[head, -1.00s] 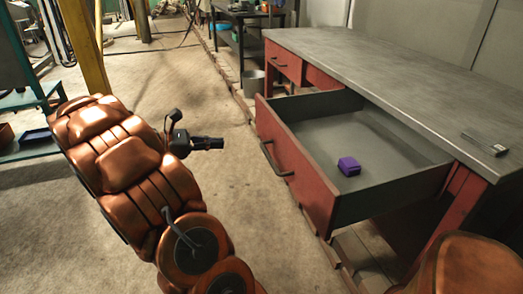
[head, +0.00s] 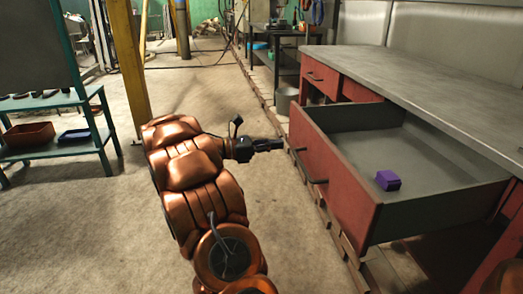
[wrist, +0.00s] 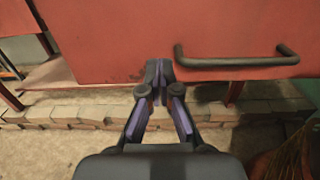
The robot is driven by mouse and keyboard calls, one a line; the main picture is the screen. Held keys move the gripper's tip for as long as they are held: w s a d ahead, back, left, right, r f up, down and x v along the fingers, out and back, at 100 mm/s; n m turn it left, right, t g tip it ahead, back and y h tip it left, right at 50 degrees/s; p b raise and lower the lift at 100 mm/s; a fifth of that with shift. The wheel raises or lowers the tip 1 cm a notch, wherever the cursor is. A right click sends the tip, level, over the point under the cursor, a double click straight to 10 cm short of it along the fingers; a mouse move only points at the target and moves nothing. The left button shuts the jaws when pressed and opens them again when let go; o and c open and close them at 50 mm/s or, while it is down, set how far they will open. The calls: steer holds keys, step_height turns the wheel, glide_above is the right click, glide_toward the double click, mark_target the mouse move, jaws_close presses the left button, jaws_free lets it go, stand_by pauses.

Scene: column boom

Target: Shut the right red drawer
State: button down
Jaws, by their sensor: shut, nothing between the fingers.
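The right red drawer (head: 327,176) is pulled far out of the workbench in the head view. Its grey inside holds a small purple box (head: 388,180). Its dark bar handle (head: 308,166) is on the red front. The red front (wrist: 220,30) also fills the top of the wrist view, with the handle (wrist: 236,62) at the right. My gripper (head: 280,145) is shut and empty, close in front of the drawer front. In the wrist view its fingertips (wrist: 159,72) overlap the lower edge of the front, left of the handle. I cannot tell whether they touch it.
The grey workbench top (head: 420,85) runs above the drawer. A second red drawer (head: 321,77) at the far end is closed. A teal shelf (head: 60,150) with a brown tray (head: 27,135) stands at left. A yellow post (head: 131,65) rises behind my arm. Floor between is clear.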

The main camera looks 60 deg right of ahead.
mark_target(304, 142)
steer(key=b+x, duration=0.1)
steer(key=x, duration=0.4)
steer(key=shift+s+d+f+b, duration=0.1)
steer(key=shift+s+d+b, duration=0.15)
steer(key=shift+s+b, duration=0.1)
steer(key=shift+s+d, duration=0.15)
steer(key=shift+d, duration=0.05)
